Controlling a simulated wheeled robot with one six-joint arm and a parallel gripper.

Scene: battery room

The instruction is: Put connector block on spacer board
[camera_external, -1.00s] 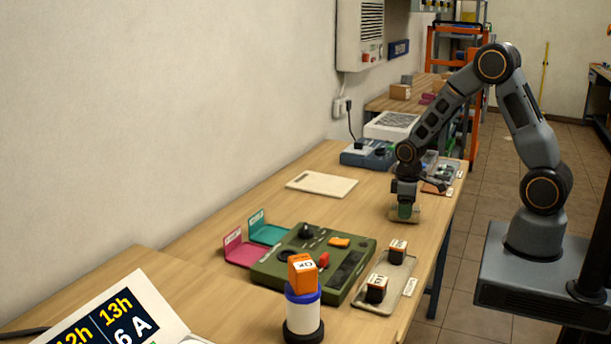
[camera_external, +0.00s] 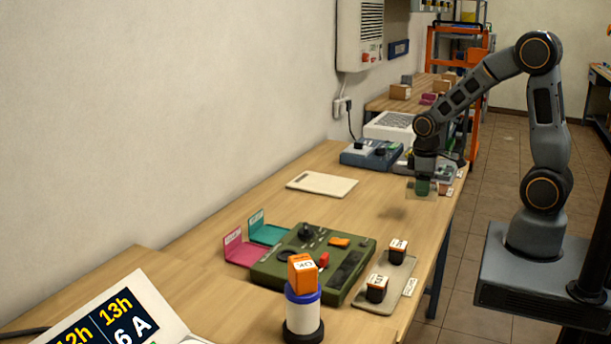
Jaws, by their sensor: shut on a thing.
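My gripper (camera_external: 423,181) is shut on a small block (camera_external: 422,189), clear or pale with a dark green middle, which I take to be the connector block. It is held above the table near the right edge, with a faint shadow on the wood below. A flat cream board (camera_external: 322,184) with a dark slot near one end lies on the table left of my gripper. It looks like the spacer board, and nothing rests on it. My gripper is to its right and apart from it. The fingertips are small and partly blend with the block.
An orange block tops a white-and-blue cylinder (camera_external: 304,312). A blue-grey device (camera_external: 371,154) stands behind the board. The wood between board and gripper is clear.

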